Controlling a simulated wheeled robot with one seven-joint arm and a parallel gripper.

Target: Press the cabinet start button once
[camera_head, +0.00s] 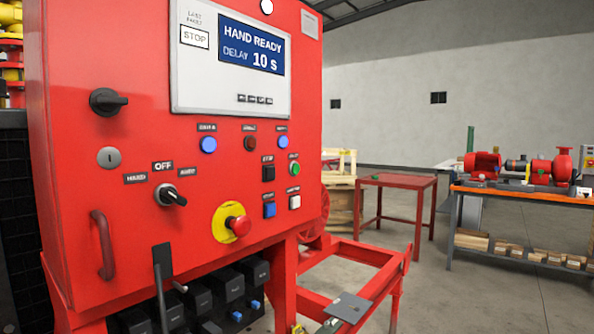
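The red control cabinet (75,75) fills the left half of the head view, its front facing me at an angle. Nothing covers these buttons. My gripper is not in view.
A red emergency-stop knob (239,226) on a yellow disc projects below the buttons. A selector switch (172,195), a rotary handle (107,102) and a grab handle (103,245) also project. The screen (250,45) reads HAND READY, DELAY 10 S. A red table (398,181) stands behind right.

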